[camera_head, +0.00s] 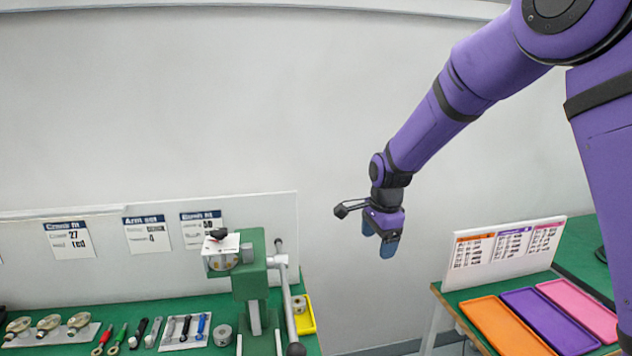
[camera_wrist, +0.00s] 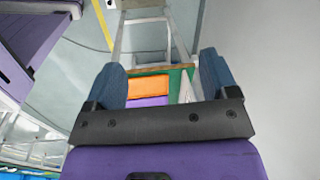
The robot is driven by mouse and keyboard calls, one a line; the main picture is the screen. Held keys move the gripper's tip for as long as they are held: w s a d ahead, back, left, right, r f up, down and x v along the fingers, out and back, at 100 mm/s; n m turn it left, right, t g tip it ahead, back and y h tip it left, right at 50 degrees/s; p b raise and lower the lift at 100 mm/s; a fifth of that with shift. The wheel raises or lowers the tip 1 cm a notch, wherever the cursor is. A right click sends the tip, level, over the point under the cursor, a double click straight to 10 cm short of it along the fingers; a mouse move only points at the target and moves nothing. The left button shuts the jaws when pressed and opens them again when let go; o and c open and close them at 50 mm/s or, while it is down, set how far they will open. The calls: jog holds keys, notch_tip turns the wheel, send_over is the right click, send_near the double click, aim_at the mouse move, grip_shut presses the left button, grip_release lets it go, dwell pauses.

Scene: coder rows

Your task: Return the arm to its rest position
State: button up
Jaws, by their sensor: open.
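My purple arm reaches in from the upper right in the head view. My gripper (camera_head: 388,249) hangs in the air in front of the pale wall, between the two green benches. Its blue fingers point down. In the wrist view my gripper (camera_wrist: 166,80) shows its two blue fingers spread well apart with nothing between them. It is open and touches nothing.
A green bench at left carries a press (camera_head: 250,278), hand tools (camera_head: 185,328) and a yellow tray (camera_head: 304,318). The right bench holds orange (camera_head: 505,325), purple (camera_head: 550,320) and pink (camera_head: 580,308) trays before a sign board (camera_head: 503,252). Between the benches is free room.

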jog(key=s+d+r+n+t, duration=0.1)
jog(key=s+d+r+n, duration=0.2)
jog(key=s+d+r, duration=0.35)
jog(key=s+d+r+n+t, duration=0.1)
jog(key=s+d+r+n, duration=0.3)
jog(key=s+r, duration=0.6)
jog(key=s+d+r+n+t, duration=0.1)
jog(key=s+d+n, duration=0.1)
jog(key=s, duration=0.7)
jog(key=s+d+r+n+t, duration=0.1)
jog(key=s+d+n, duration=0.2)
jog(key=s, duration=0.6)
jog(key=shift+r+n+h, duration=0.3)
jog(key=shift+r+n, duration=0.05)
jog(key=shift+n, duration=0.55)
